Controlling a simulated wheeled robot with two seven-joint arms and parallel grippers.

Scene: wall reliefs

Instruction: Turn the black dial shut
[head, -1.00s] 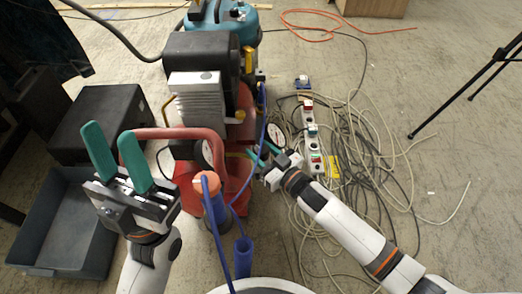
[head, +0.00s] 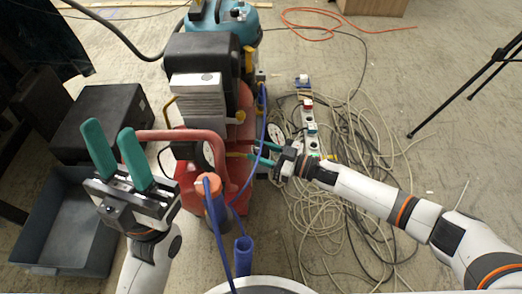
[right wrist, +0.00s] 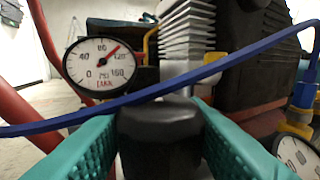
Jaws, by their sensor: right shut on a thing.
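The black dial (right wrist: 160,135) shows in the right wrist view, low in the middle, below a grey metal part. My right gripper (right wrist: 158,145) has a teal finger on each side of it and is shut on it. In the head view my right gripper (head: 256,150) reaches in from the right to the right side of the red compressor (head: 222,160); the dial cannot be made out there. My left gripper (head: 109,128) is open and empty, fingers up, in front of the compressor's left side.
A power strip (head: 310,125) and tangled cables (head: 340,190) lie on the floor at right. A grey tray (head: 65,225) stands at left.

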